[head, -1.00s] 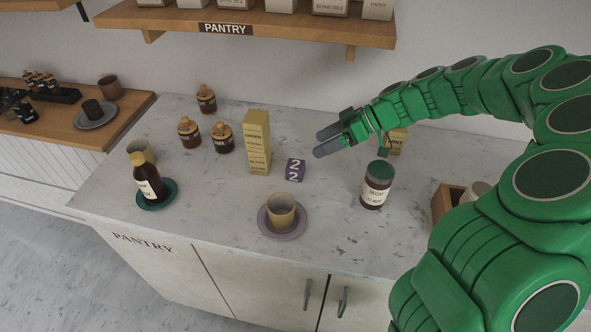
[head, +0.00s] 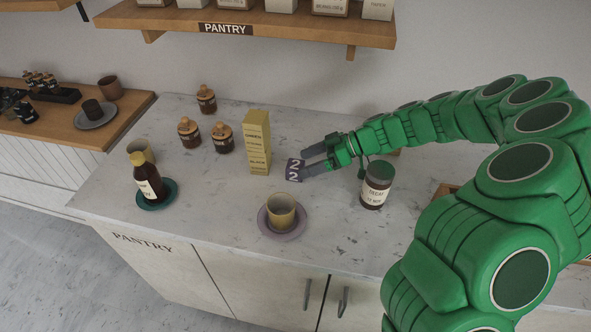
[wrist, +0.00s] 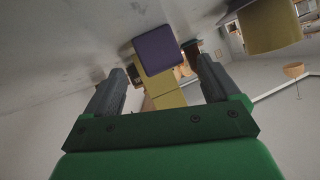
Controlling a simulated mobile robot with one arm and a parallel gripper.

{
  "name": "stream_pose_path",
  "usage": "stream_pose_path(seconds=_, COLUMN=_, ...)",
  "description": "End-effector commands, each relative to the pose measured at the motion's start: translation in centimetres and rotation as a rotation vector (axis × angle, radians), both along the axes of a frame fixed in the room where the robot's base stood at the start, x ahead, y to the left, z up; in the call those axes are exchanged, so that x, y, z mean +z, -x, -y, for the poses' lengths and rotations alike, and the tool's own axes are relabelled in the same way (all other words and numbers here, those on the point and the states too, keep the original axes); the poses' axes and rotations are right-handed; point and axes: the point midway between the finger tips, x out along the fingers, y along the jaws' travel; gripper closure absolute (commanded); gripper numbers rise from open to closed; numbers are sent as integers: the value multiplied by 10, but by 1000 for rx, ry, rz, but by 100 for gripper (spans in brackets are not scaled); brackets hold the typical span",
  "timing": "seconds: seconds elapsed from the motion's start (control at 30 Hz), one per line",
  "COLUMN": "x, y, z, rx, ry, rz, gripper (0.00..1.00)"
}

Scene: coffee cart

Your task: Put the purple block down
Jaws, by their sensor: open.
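The purple block (head: 294,170), marked with white 2s, sits on the pale counter (head: 335,215), right of the tall yellow box (head: 257,143). My gripper (head: 307,162) is open at the block's right side, its fingertips at or very near it. In the wrist view the purple block (wrist: 158,49) appears ahead, roughly between the two grey fingers of my gripper (wrist: 158,72). The jaws are not closed on it. Whether a finger touches it, I cannot tell.
A yellow cup (head: 280,208) on a purple saucer (head: 264,226) stands in front of the block. A decaf jar (head: 376,188) stands to the right, below my arm. A dark bottle (head: 148,180) and several lidded jars are left. The counter behind the block is clear.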

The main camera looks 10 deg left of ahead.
Motion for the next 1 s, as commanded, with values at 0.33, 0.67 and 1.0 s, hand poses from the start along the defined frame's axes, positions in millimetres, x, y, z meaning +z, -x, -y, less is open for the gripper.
stream_pose_path(seconds=0.33, x=-15, y=7, z=-24, rx=-1, ry=2, rz=0, gripper=11)
stream_pose_path(seconds=0.67, x=-14, y=7, z=-24, rx=0, ry=1, rz=-1, gripper=43)
stream_pose_path(seconds=1.0, x=-14, y=7, z=-24, rx=0, ry=1, rz=-1, gripper=95)
